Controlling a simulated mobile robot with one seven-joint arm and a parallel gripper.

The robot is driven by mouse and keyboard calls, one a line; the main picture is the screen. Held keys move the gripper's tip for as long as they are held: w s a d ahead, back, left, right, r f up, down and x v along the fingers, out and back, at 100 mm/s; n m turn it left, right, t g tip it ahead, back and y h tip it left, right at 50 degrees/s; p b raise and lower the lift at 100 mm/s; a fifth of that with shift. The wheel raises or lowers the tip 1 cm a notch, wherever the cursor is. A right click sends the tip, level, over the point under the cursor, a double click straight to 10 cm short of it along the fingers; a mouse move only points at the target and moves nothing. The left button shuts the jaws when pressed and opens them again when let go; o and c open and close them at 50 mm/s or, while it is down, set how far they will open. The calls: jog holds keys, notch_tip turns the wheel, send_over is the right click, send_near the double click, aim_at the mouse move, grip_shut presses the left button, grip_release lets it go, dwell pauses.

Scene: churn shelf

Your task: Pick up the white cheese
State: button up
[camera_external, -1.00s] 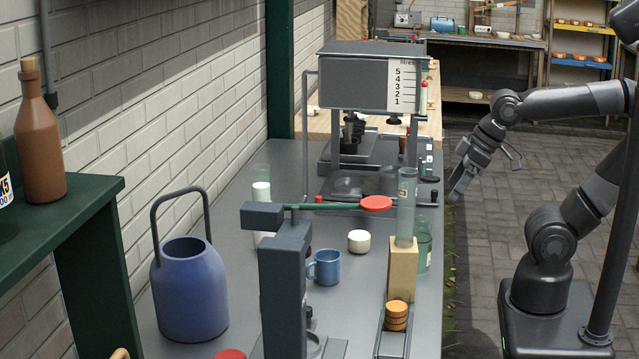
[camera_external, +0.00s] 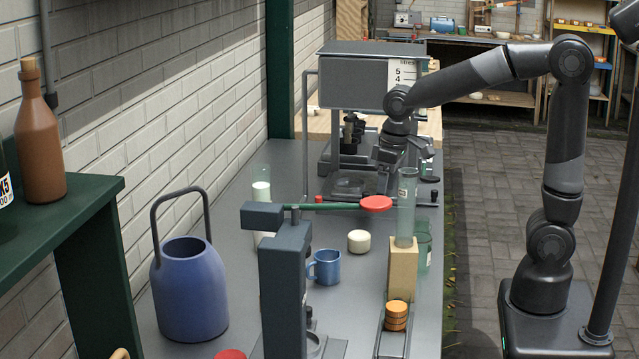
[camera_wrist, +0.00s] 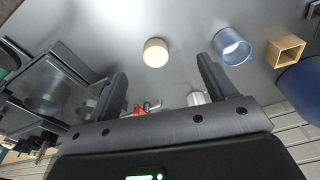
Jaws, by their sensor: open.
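The white cheese (camera_external: 358,241) is a small, pale round block lying on the grey worktop, to the right of and a little behind the blue mug (camera_external: 326,266). My gripper (camera_external: 392,158) is over the worktop, by the front of the grey machine with the litre scale, farther back than the cheese. In the wrist view my gripper (camera_wrist: 162,68) is open and empty. There the cheese (camera_wrist: 155,52) shows beyond and between the fingertips, apart from them.
A red-ended green lever (camera_external: 375,203) extends over the worktop behind the cheese. A clear tube (camera_external: 406,200) stands on a wooden block (camera_external: 402,270) to its right. A blue can (camera_external: 190,290) stands at left. The wrist view shows an open wooden box (camera_wrist: 285,50).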

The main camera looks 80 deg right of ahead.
jog(key=w+d+f+g, duration=0.1)
jog(key=w+d+f, duration=0.2)
jog(key=w+f, duration=0.2)
send_over(361, 235)
jog(key=s, duration=0.1)
jog(key=shift+m, duration=0.4)
notch_tip(361, 235, down, 5)
jog(key=shift+f, duration=0.2)
jog(key=shift+w+f, duration=0.2)
jog(key=shift+f, duration=0.7)
jog(key=shift+w+f, duration=0.15)
jog(key=shift+f, duration=0.7)
jog(key=shift+w+f, duration=0.2)
jog(key=shift+f, duration=0.7)
jog(key=shift+c, duration=0.3)
jog(key=c, duration=1)
